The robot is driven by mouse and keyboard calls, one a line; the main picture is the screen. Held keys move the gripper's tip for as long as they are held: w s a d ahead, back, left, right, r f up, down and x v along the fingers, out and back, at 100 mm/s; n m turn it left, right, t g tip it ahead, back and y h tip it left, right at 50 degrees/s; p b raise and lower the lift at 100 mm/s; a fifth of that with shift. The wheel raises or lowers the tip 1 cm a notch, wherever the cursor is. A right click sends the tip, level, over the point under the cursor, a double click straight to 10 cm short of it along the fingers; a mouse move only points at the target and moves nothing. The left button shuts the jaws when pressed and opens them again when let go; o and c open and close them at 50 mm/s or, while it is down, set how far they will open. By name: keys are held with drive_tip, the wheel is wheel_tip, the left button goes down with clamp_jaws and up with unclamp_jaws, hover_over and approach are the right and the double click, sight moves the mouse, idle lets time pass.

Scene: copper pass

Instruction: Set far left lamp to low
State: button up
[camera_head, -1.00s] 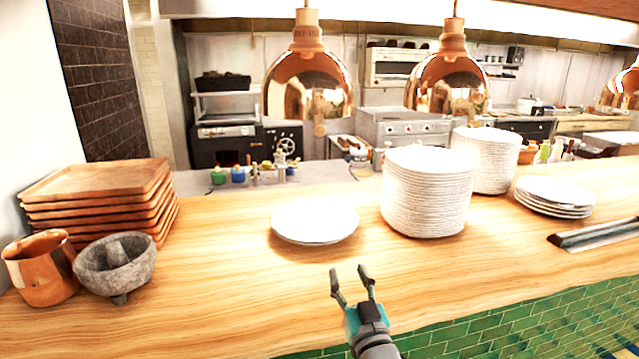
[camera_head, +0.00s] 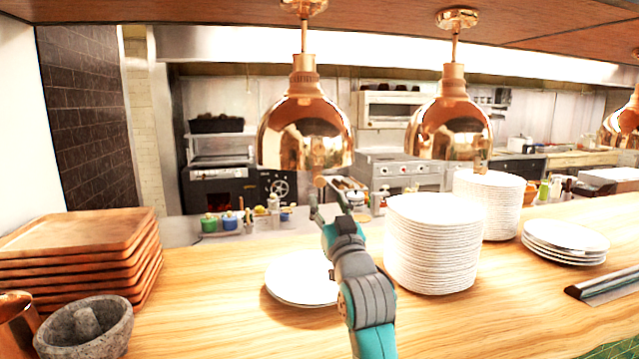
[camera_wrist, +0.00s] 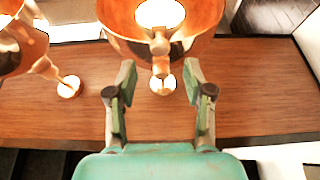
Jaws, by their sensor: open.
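The far left lamp (camera_head: 305,130) is a shiny copper dome hanging from the wooden shelf above the counter. A small copper knob (camera_head: 320,182) sits at its lower rim. My gripper (camera_head: 328,200) is raised just below the knob. In the wrist view, looking up, my gripper (camera_wrist: 160,78) is open with nothing between its fingers. The lamp's dome (camera_wrist: 205,22) and the knob (camera_wrist: 160,45) are ahead of the fingertips, roughly centred between them. The knob appears apart from the fingers. Its current setting cannot be read.
A second copper lamp (camera_head: 450,128) hangs to the right. Wooden trays (camera_head: 80,250) and a stone mortar (camera_head: 85,325) are at left.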

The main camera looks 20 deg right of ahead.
sight(321, 185)
drive_tip(key=x, duration=0.7)
drive_tip(key=shift+w+r, duration=0.15)
drive_tip(key=shift+w, duration=0.1)
clamp_jaws()
